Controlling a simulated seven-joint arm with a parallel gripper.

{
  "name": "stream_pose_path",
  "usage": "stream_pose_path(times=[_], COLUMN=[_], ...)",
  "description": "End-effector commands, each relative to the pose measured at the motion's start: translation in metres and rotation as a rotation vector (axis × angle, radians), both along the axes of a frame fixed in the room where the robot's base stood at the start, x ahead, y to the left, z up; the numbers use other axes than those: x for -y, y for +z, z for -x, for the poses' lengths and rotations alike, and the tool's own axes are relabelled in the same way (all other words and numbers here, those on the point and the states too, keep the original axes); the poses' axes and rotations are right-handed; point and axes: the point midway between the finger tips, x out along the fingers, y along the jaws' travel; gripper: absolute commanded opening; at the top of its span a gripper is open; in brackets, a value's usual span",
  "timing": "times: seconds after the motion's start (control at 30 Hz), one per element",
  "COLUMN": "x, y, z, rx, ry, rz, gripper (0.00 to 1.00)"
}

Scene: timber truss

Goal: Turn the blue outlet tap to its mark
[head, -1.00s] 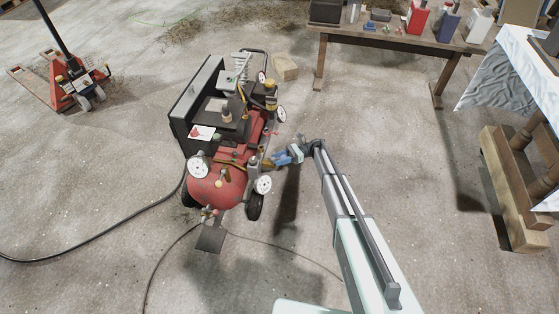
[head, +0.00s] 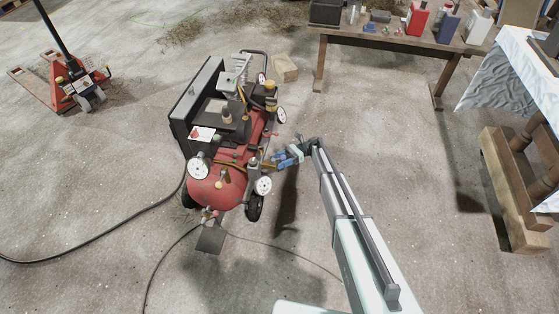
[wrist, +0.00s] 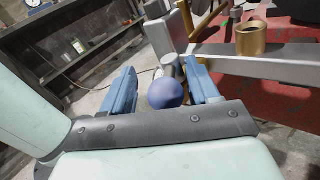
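The red compressor (head: 215,190) stands on the concrete floor in the middle left of the head view. My gripper (head: 278,160), with blue fingers, is at the compressor's right side. In the wrist view a blue ball-shaped knob (wrist: 165,94), which looks like the handle of the blue outlet tap, sits between the fingertips of my gripper (wrist: 163,85). A narrow gap shows on both sides of the knob, so the fingers are open around it. A grey metal stem (wrist: 169,66) shows behind the knob. The tap's mark cannot be made out.
A brass fitting (wrist: 251,38) and a pale metal bar (wrist: 255,55) lie close to the right finger. White-faced gauges (head: 264,185) stick out from the compressor. A wooden bench (head: 400,40) stands at the back right. A dark hose (head: 100,240) crosses the floor at left.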

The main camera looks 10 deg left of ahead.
Motion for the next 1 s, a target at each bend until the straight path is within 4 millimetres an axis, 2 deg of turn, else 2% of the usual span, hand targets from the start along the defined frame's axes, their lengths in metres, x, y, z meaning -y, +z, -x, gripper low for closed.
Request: stream_pose_path(times=[0.47,1.0], x=[0.000,0.002], y=[0.001,0.002], z=[0.000,0.014], rx=[0.002,0.003], ry=[-0.039,-0.458], rz=[-0.002,-0.002], gripper=[0.58,0.58])
